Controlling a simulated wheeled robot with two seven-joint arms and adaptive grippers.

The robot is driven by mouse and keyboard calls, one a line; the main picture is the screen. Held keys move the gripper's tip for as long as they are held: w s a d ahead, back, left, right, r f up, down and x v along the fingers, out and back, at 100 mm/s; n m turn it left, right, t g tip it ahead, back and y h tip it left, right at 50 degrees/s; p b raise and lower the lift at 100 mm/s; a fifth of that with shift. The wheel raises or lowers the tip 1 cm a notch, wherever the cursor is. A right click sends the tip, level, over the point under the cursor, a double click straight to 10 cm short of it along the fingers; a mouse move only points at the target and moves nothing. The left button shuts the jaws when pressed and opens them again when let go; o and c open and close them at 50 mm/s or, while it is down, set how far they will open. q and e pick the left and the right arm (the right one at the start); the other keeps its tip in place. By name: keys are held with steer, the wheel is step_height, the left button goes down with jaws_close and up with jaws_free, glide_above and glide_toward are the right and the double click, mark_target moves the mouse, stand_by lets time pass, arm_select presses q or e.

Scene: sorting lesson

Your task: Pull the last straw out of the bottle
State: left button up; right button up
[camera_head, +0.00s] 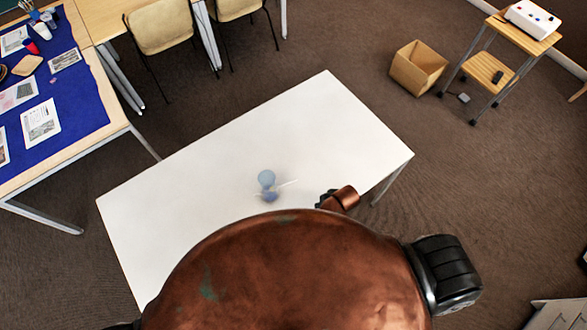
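A small translucent blue bottle (267,178) is on the white table (200,200), near the middle of its near side. I cannot tell from this steep view whether it is upright. A thin pale straw (289,183) shows at its right side; I cannot tell whether it is in the bottle or lying beside it. My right gripper (324,200), dark and partly hidden behind my copper body, is to the right of the bottle and apart from it. Its fingers are too small and covered to read. My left gripper is not in view.
A table with a blue cloth (75,118), papers and cups stands at the left. Chairs (160,27) are at the back. A cardboard box (417,67) and a small wooden trolley (486,70) stand at the right. Most of the white table is clear.

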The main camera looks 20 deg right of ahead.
steer(key=w+a+r+m+g+y+p, duration=0.1)
steer(key=w+a+r+m+p, duration=0.15)
steer(key=w+a, duration=0.2)
steer(key=w+a+r+m+g+p, duration=0.1)
steer(key=w+a+r+m, duration=0.15)
steer(key=a, duration=0.35)
steer(key=w+r+m+h+p, duration=0.1)
steer(key=w+m, duration=0.1)
steer(key=w+d+r+m+p, duration=0.1)
steer(key=w+r+m, duration=0.1)
steer(key=m, duration=0.1)
steer(key=w+d+r+m+g+h+p, duration=0.1)
steer(key=w+m, duration=0.1)
steer(key=m, duration=0.1)
steer(key=shift+w+r+h, duration=0.2)
steer(key=shift+w+h, duration=0.1)
steer(key=shift+w, duration=0.05)
steer(key=shift+d+m, duration=0.1)
steer(key=shift+m, duration=0.3)
steer(key=shift+w, duration=0.1)
step_height(320, 180, down, 4)
steer(key=b, duration=0.6)
steer(key=shift+f, duration=1.4)
steer(key=shift+c, duration=0.4)
jaws_close()
